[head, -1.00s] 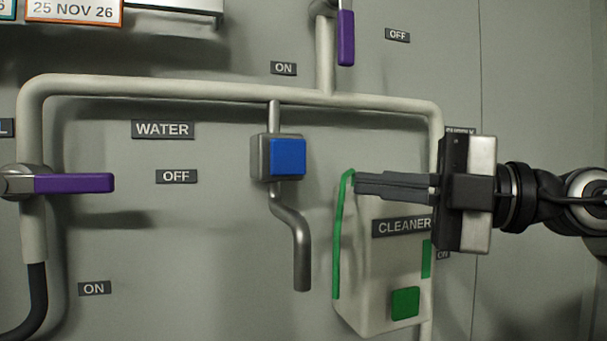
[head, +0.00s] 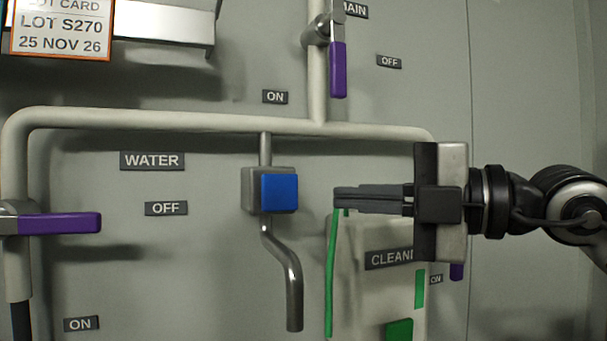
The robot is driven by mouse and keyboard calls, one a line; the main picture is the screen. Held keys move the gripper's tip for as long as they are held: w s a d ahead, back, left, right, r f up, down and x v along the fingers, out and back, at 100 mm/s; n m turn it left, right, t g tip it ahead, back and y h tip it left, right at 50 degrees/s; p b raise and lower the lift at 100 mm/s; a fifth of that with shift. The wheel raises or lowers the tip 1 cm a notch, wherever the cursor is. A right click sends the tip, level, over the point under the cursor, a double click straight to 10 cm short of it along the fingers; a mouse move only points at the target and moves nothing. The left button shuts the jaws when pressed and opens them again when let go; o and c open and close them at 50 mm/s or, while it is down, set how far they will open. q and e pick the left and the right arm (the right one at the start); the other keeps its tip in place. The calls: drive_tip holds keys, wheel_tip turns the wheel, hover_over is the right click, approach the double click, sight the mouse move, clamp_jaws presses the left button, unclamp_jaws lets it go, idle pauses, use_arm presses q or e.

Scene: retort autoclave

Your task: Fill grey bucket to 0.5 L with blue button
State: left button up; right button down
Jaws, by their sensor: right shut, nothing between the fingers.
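The blue button (head: 280,193) is on a grey box on the wall, below the horizontal pipe. A bent metal spout (head: 293,300) hangs down from that box. My right gripper (head: 338,199) is shut and empty. It points left, to the right of the blue button with a gap between them, in front of the top of the cleaner dispenser. The grey bucket is not in view. My left gripper is not in view.
The cleaner dispenser (head: 375,295) with green parts is right of the spout. A purple water lever (head: 60,223) lies horizontal at left near the OFF label (head: 166,208). A purple main lever (head: 338,70) hangs down at the top. A lot card (head: 62,28) is top left.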

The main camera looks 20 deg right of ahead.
sight(290, 191)
drive_tip(key=w+a+p, duration=0.1)
drive_tip(key=w, duration=0.1)
drive_tip(key=w+a+p, duration=0.1)
drive_tip(key=w, duration=0.2)
drive_tip(key=w+a+p, duration=0.1)
drive_tip(key=w+a, duration=0.1)
drive_tip(key=shift+w, duration=0.2)
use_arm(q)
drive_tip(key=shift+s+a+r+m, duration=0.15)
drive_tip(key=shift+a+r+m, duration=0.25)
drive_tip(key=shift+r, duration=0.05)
use_arm(e)
drive_tip(key=shift+d, duration=0.1)
drive_tip(key=shift+w, duration=1.1)
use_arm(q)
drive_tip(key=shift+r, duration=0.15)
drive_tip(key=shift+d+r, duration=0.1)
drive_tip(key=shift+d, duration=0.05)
use_arm(e)
drive_tip(key=shift+r, duration=0.1)
